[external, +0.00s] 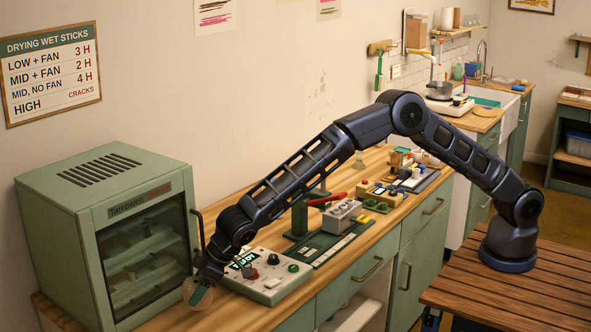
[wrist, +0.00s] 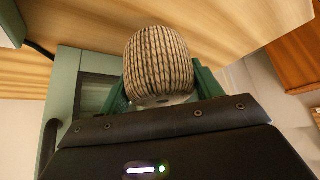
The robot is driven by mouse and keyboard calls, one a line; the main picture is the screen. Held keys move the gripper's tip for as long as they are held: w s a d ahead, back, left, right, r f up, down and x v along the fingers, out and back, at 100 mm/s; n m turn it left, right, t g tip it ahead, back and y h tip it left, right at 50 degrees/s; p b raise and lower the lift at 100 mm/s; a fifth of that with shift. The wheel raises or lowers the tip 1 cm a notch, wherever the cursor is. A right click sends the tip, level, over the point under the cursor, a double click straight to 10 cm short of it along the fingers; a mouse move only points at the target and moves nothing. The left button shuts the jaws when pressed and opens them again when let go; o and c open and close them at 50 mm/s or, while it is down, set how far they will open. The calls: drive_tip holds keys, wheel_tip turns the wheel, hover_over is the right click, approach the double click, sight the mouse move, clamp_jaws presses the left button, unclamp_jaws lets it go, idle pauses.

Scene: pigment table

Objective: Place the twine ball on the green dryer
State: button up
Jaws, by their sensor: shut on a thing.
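The twine ball (wrist: 160,65), a tan wound cylinder-like roll, is between the green fingers of my gripper (wrist: 162,88) in the wrist view. My gripper (external: 199,293) is shut on it. In the external view the twine ball (external: 188,289) shows only partly, behind a finger. The green dryer (external: 105,215) is a boxy cabinet with a slotted flat top and a glass door, on the counter at the left. My gripper is low at the right of the dryer's front, well below its top. Part of the dryer (wrist: 66,90) shows at the left in the wrist view.
A pale control box with knobs (external: 268,277) lies on the wooden counter just right of my gripper. A green press with a red lever (external: 310,215) and several small items stand farther along. The dryer's top (external: 100,165) looks bare. The dryer's dark door handle (external: 198,232) sticks out near my arm.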

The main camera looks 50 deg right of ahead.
sight(199, 303)
drive_tip(key=shift+f, duration=2.45)
drive_tip(key=shift+f, duration=0.15)
drive_tip(key=o, duration=1)
drive_tip(key=shift+o, duration=0.2)
drive_tip(key=shift+r, duration=0.25)
drive_tip(key=v, duration=1.1)
drive_tip(key=shift+s+r, duration=0.2)
drive_tip(key=shift+r, duration=0.15)
drive_tip(key=shift+d, duration=0.1)
